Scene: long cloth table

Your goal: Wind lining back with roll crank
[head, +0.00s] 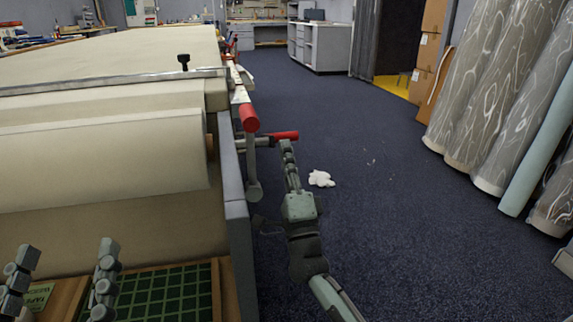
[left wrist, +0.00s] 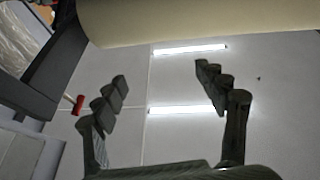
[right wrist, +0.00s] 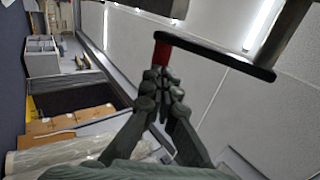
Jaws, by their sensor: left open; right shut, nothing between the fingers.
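The cream lining (head: 100,160) is wound on a wide roll at the table's near end. At the roll's right end is a crank with a grey arm (head: 252,165) and red grip (head: 249,118). A second red grip (head: 285,135) points right behind it. My right gripper (head: 287,146) is shut and empty, its tips by the second grip. In the right wrist view the shut fingertips (right wrist: 160,74) are close to a red grip (right wrist: 161,54) on a dark bar; contact is unclear. My left gripper (head: 63,262) is open and empty before the roll, also seen open in its wrist view (left wrist: 160,78).
A green gridded mat (head: 150,295) lies in a wooden tray below the roll. Wrapped rolls (head: 500,100) stand at right. A white crumpled thing (head: 321,178) lies on otherwise open floor.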

